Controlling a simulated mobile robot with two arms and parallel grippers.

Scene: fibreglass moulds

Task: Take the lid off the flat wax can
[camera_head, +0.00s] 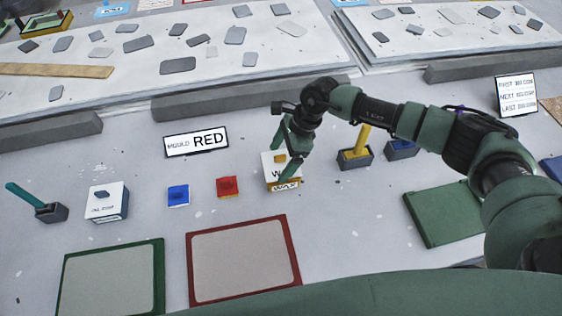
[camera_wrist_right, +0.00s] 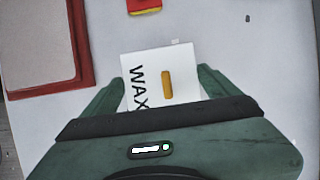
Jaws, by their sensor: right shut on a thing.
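The flat wax can (camera_head: 284,187) stands on the pale table in the middle of the head view, with a WAX label on its front. Its white lid (camera_wrist_right: 145,70) carries the word WAX and an orange-yellow knob (camera_wrist_right: 166,85). My right gripper (camera_head: 283,160) comes down from above and is shut on the lid, one finger at each of two opposite sides. The right wrist view shows the same grip (camera_wrist_right: 162,90). The lid sits over the can body; I cannot tell whether there is a gap between them. My left gripper is not in view.
A red block (camera_head: 227,187) and a blue block (camera_head: 178,195) lie left of the can. A white box (camera_head: 107,202) stands farther left. A dark holder with a yellow handle (camera_head: 355,156) is close on the right. A red-framed panel (camera_head: 242,219) lies in front.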

